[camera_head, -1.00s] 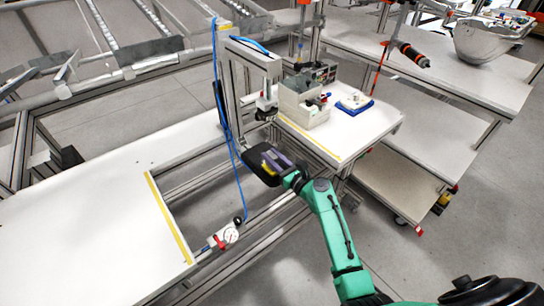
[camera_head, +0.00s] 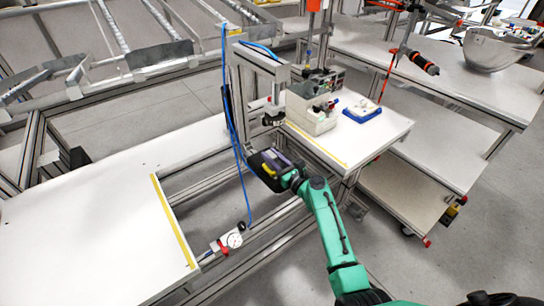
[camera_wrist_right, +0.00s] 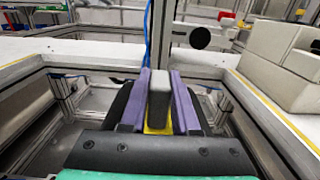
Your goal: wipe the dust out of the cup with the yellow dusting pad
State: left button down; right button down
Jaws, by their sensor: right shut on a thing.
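My right gripper (camera_head: 268,163) is shut on the yellow dusting pad, in front of the metal upright frame. In the right wrist view the purple fingers of the right gripper (camera_wrist_right: 158,98) clamp a grey block. A yellow part of the dusting pad (camera_wrist_right: 157,130) shows at its lower end. A dark, round, cup-like part (camera_wrist_right: 200,38) faces the wrist camera, ahead and to the right of the pad, apart from it. It looks like the dark part (camera_head: 272,119) on the frame in the head view. I cannot see inside it or any dust. My left gripper is not in view.
The metal frame (camera_head: 237,100) with a blue hose stands close beyond the right gripper.

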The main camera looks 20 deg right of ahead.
aim_at(276, 159)
jog(key=shift+s+f, duration=0.1)
jog(key=shift+s+d+p, duration=0.25)
jog(key=shift+s+p, duration=0.1)
jog(key=shift+s, duration=0.1)
jog(key=shift+p+v, duration=0.35)
jog(key=shift+v, duration=0.85)
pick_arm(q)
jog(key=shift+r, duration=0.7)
pick_arm(e)
jog(key=shift+d, duration=0.1)
jog(key=shift+w, duration=0.2)
